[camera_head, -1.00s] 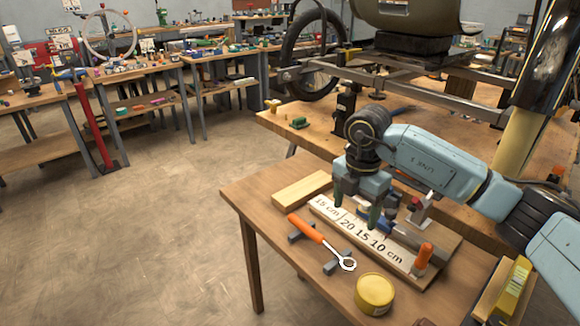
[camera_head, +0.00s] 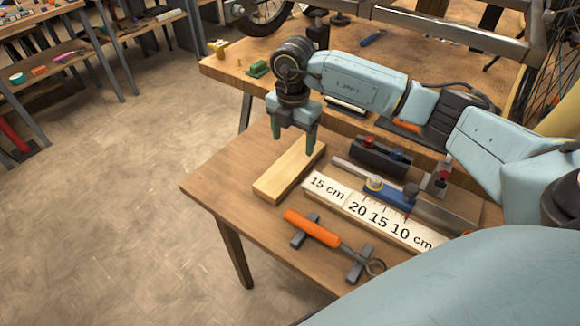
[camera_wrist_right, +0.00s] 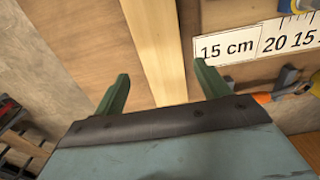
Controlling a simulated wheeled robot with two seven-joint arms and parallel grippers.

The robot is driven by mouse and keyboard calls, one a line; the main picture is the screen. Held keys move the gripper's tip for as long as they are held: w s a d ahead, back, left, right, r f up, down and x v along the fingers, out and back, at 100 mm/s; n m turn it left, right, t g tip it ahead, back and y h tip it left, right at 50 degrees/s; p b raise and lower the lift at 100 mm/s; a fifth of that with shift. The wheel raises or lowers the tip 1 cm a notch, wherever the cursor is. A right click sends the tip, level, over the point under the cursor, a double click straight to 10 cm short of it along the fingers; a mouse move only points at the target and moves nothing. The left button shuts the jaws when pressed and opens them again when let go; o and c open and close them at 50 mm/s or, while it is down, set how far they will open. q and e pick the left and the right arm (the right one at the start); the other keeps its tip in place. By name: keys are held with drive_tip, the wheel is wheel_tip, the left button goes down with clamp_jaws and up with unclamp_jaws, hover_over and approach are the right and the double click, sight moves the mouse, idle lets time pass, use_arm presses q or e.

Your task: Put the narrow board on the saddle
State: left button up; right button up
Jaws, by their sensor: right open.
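The narrow board (camera_head: 290,172), a pale plain piece of wood, lies flat near the left end of the small wooden table. My right gripper (camera_head: 294,143) is open and empty above its far end, fingers pointing down. In the right wrist view the board (camera_wrist_right: 155,40) runs between the two fingertips of the gripper (camera_wrist_right: 160,72), with a gap on both sides. I cannot tell for certain which thing is the saddle. My left gripper is not in view.
A white marked strip (camera_head: 372,214) lies right of the board. Behind it are a blue tool (camera_head: 390,195) and a black block (camera_head: 380,157). An orange-handled tool (camera_head: 312,229) rests on grey supports in front. The table's left corner is bare.

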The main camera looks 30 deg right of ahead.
sight(292, 162)
wheel_tip(292, 162, down, 2)
drive_tip(key=shift+w, duration=0.1)
drive_tip(key=shift+s+a+f+b, duration=0.1)
drive_tip(key=shift+f+b, duration=0.35)
drive_tip(key=shift+f, duration=0.9)
drive_tip(key=shift+s+a+f+b, duration=0.1)
drive_tip(key=shift+f+b, duration=0.3)
drive_tip(key=shift+f, duration=0.9)
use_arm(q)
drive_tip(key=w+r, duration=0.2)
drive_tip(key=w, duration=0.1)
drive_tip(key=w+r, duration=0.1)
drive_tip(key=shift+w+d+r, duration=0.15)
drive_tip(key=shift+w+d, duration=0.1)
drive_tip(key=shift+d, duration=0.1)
use_arm(e)
drive_tip(key=shift+r, duration=0.15)
drive_tip(key=c, duration=1)
